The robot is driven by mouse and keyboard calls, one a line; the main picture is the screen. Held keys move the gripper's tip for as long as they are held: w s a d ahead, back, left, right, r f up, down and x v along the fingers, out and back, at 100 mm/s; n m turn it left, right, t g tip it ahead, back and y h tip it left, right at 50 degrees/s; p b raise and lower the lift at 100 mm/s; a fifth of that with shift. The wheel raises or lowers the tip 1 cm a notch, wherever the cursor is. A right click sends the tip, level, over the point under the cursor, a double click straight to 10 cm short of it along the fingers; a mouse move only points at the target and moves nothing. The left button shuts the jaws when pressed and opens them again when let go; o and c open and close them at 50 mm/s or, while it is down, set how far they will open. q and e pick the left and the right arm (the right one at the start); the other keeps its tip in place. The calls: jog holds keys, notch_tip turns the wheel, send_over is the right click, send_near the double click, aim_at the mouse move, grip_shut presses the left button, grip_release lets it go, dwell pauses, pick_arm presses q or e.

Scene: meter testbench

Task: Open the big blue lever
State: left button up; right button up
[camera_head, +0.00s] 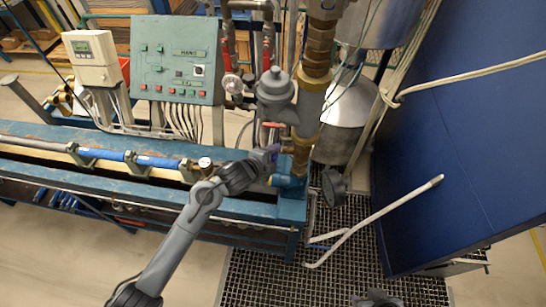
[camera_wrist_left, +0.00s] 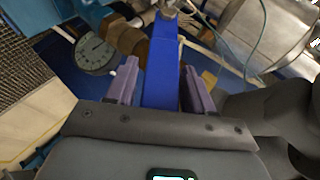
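The big blue lever (camera_wrist_left: 162,75) runs up the middle of the left wrist view, away from the camera towards brass pipe fittings. My left gripper (camera_wrist_left: 161,66) has one purple finger on each side of it, both very close to its sides. Whether the fingers press on it I cannot tell. In the head view my left gripper (camera_head: 272,153) is at the foot of the vertical brass pipe, and the arm hides most of the lever. A dark part at the bottom edge (camera_head: 375,298) appears to be my right gripper; its fingers cannot be made out.
A blue panel (camera_head: 465,140) stands at right, beyond a white bent tube (camera_head: 375,218).

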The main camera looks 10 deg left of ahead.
pick_arm(q)
jog(key=shift+o, duration=0.5)
jog(key=shift+s+r, duration=0.1)
jog(key=shift+s+a+r, duration=0.15)
jog(key=shift+s+r, duration=0.05)
jog(key=shift+s, duration=0.05)
jog(key=v, duration=1)
jog(key=shift+b, duration=0.35)
jog(key=shift+c, duration=0.3)
